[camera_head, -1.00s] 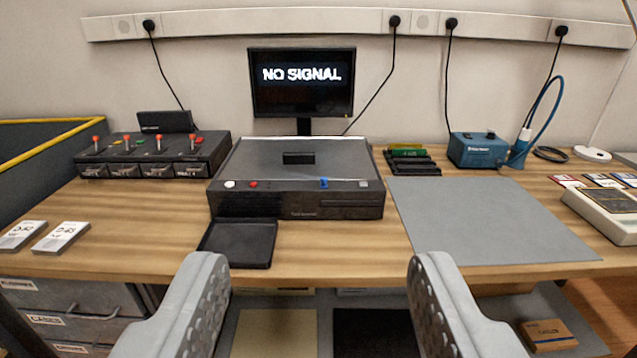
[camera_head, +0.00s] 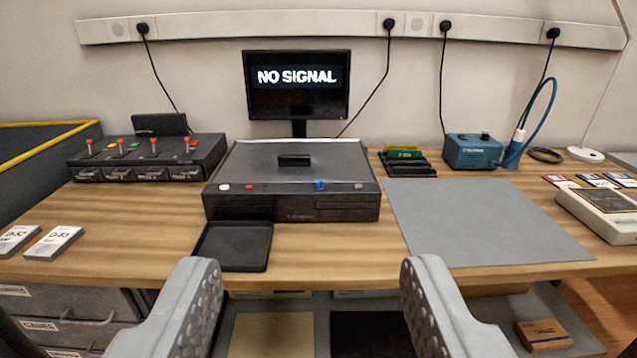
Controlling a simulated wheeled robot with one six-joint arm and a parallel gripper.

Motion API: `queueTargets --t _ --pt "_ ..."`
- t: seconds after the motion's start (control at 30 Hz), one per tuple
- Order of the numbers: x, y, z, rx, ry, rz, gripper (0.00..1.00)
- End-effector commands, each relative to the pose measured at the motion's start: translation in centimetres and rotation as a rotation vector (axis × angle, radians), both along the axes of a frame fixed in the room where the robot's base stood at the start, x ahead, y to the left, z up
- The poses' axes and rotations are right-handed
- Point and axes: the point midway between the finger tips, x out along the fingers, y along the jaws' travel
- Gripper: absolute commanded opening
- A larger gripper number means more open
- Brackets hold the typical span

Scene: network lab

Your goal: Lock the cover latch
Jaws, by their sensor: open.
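A dark grey box with a flat cover (camera_head: 262,157) stands at the middle of the bench. The cover lies down flat and has a black handle (camera_head: 294,160) on top. On the front strip are a white button (camera_head: 224,187), a red button (camera_head: 249,187), a small blue latch (camera_head: 320,184) and a grey piece (camera_head: 359,186). The blue piece stands upright at the cover's front edge; whether it is locked I cannot tell. My gripper (camera_head: 313,268) is open and empty, in front of the bench edge and well short of the box.
A black tray (camera_head: 234,246) lies before the box. A lever panel (camera_head: 150,160) is at left, a monitor (camera_head: 297,85) behind. A grey mat (camera_head: 482,222), blue soldering unit (camera_head: 480,152) and card rack (camera_head: 406,163) are at right. The mat is bare.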

Motion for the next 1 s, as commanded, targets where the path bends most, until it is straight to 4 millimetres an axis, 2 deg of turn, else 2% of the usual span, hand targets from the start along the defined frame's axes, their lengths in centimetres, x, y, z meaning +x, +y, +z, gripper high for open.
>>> queueTargets --t 0.03,0.17,0.27,0.67,1.0 --pt "0.0 0.0 0.0 0.000 0.000 0.000 0.46" --pt "0.4 -0.1 -0.1 0.013 0.002 -0.003 0.21" --pt "1.5 -0.2 -0.4 0.049 0.005 -0.007 0.01" --pt "9.6 -1.1 -2.8 0.349 0.011 -0.046 0.00" --pt "16.6 -2.1 -6.2 0.623 0.012 -0.072 0.00"
